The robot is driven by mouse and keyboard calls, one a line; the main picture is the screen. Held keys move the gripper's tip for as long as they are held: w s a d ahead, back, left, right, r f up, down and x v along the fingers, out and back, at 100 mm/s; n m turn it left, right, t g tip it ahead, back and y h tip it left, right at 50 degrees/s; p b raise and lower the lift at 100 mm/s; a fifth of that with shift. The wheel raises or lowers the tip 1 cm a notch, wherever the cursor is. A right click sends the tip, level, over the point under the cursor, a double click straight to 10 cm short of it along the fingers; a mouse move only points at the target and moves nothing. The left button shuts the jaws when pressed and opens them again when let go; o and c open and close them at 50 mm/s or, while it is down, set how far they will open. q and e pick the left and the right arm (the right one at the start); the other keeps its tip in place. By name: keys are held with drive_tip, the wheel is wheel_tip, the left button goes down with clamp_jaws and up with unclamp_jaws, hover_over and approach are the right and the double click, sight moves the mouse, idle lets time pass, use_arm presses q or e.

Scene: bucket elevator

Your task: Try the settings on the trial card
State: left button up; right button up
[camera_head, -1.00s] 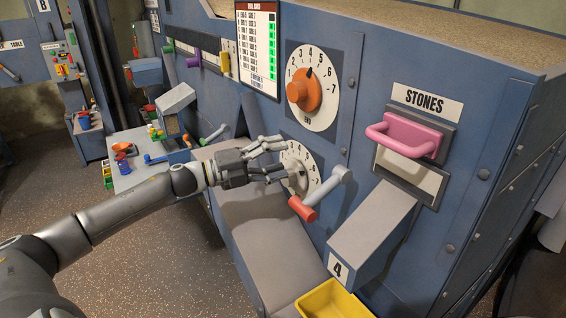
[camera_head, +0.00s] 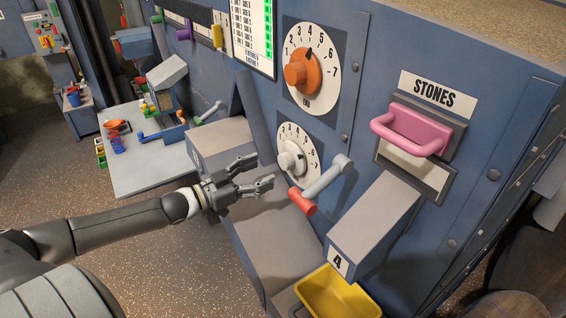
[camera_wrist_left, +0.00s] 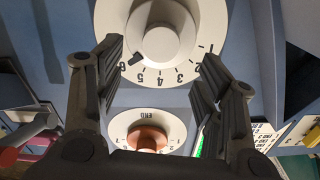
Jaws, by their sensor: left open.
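The trial card (camera_head: 251,32), a white sheet with rows of text and green marks, is cut off at the top in the head view. The upper dial has an orange knob (camera_head: 303,74) with its black pointer near 4 to 5. The lower dial has a white knob (camera_head: 291,158). In the left wrist view, upside down, that white knob (camera_wrist_left: 155,40) has its dark pointer close to 6. My left gripper (camera_head: 264,171) is open and empty, left of the lower dial and apart from the knob. My right gripper is out of view.
A crank with a red handle (camera_head: 302,202) juts out right of the lower dial. A pink handle (camera_head: 411,129) sits under the STONES label. A grey chute marked 4 (camera_head: 374,228) ends above a yellow bin (camera_head: 338,295). A side table (camera_head: 150,178) stands at left.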

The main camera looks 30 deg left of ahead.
sight(282, 163)
use_arm(q)
drive_tip(key=x, duration=0.4)
drive_tip(key=shift+w+r, duration=0.1)
drive_tip(key=shift+w, duration=0.05)
drive_tip(key=shift+p+x, duration=0.65)
drive_tip(key=shift+x, duration=1.25)
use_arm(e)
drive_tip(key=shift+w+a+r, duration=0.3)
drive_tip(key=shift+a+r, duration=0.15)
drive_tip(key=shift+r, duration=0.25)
use_arm(q)
drive_tip(key=shift+c, duration=0.3)
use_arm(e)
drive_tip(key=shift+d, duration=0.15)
